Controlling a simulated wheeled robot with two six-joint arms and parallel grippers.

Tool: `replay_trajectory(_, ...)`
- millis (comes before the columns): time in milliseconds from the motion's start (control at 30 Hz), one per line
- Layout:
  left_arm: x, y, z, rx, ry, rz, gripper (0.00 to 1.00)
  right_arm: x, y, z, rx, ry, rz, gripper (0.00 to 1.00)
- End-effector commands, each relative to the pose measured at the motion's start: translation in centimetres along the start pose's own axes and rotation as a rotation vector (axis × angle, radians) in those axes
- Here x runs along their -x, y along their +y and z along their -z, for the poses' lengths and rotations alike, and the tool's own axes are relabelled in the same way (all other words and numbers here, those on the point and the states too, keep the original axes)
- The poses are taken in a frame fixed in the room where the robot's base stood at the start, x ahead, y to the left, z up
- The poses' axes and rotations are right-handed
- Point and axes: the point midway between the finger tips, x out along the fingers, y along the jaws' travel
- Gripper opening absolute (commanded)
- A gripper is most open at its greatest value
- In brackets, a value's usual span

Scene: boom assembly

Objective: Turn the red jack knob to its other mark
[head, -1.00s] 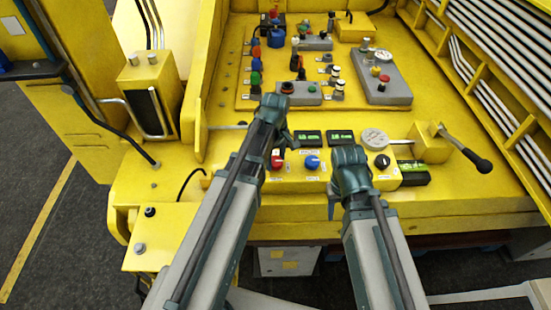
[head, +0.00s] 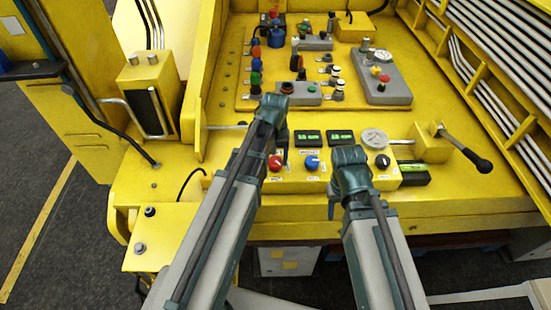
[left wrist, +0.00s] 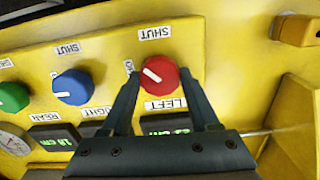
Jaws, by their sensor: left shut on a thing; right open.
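The red jack knob (left wrist: 160,78) sits on the yellow control panel, with a white pointer line slanting up and left in the left wrist view. A SHUT label (left wrist: 155,32) is above it and a LEFT label (left wrist: 166,104) below it; a label at its left is partly hidden by a finger. The knob also shows in the head view (head: 275,163). My left gripper (left wrist: 159,72) is shut on the knob, one finger at each side. My right gripper (head: 333,203) is open and empty at the panel's front, its fingertips mostly hidden by its wrist.
A blue knob (left wrist: 72,87) and a green knob (left wrist: 12,97) are beside the red one. Green-lit displays (head: 340,137) lie behind the knobs. A black knob (head: 382,161) and a black-handled lever (head: 480,164) are at the right. Grey control boxes (head: 383,80) stand further back.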

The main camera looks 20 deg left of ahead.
Motion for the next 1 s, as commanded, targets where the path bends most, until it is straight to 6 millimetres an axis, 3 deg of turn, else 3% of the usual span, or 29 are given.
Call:
replay_trajectory(600,-0.01,0.0,-0.01,-0.539,0.0,0.0,0.06,-0.01,0.0,0.0,0.0,0.0,0.0,0.5)
replay_trajectory(1000,-0.01,0.0,-0.02,-0.716,-0.001,0.0,0.06,-0.01,0.0,0.0,0.0,0.0,0.0,0.5)
